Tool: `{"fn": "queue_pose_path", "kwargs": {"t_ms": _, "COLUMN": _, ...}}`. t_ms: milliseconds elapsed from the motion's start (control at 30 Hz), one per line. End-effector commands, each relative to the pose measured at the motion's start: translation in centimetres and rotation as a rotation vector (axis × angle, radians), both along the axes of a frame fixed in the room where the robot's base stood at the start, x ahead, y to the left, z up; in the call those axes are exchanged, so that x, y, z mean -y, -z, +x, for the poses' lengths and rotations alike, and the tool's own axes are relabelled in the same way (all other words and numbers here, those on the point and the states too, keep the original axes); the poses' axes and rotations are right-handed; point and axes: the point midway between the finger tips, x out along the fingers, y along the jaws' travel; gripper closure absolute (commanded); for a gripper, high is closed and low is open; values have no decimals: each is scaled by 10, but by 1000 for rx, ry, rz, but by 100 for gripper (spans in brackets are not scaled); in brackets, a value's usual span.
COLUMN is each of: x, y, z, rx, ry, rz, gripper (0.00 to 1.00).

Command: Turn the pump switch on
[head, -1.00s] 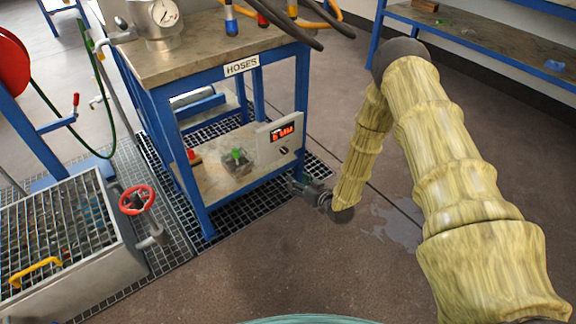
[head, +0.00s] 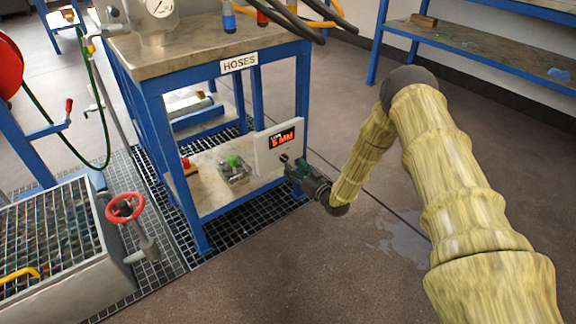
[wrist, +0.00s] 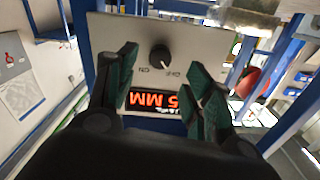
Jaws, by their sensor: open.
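The pump switch is a black round knob (wrist: 160,55) on a pale panel (wrist: 200,38) with ON and OFF printed beside it. The lettering is upside down in the wrist view, and the knob's white mark points towards the OFF side. In the head view the panel (head: 264,148) is on the front of the blue-framed bench. My gripper (wrist: 163,62) is open, with its green fingers on either side of the knob in the wrist view. I cannot tell how far the fingertips are from the panel. In the head view my gripper (head: 292,167) is close to the knob, at the panel's lower right.
An orange lit display (head: 282,139) is on the same panel. The bench's lower shelf (head: 212,200) holds a small box with a green knob (head: 233,161) and a red-topped part (head: 186,164). A red valve wheel (head: 125,207) stands to the left. Open floor lies in front.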

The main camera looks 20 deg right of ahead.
Motion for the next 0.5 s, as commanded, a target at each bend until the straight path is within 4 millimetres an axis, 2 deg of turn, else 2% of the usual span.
{"fn": "queue_pose_path", "kwargs": {"t_ms": 233, "x": -13, "y": 2, "z": 34, "rx": 2, "ry": -2, "rz": -1, "gripper": 49}}
{"fn": "queue_pose_path", "kwargs": {"t_ms": 500, "x": -18, "y": 0, "z": 50, "rx": 0, "ry": 0, "rz": 0, "gripper": 49}}
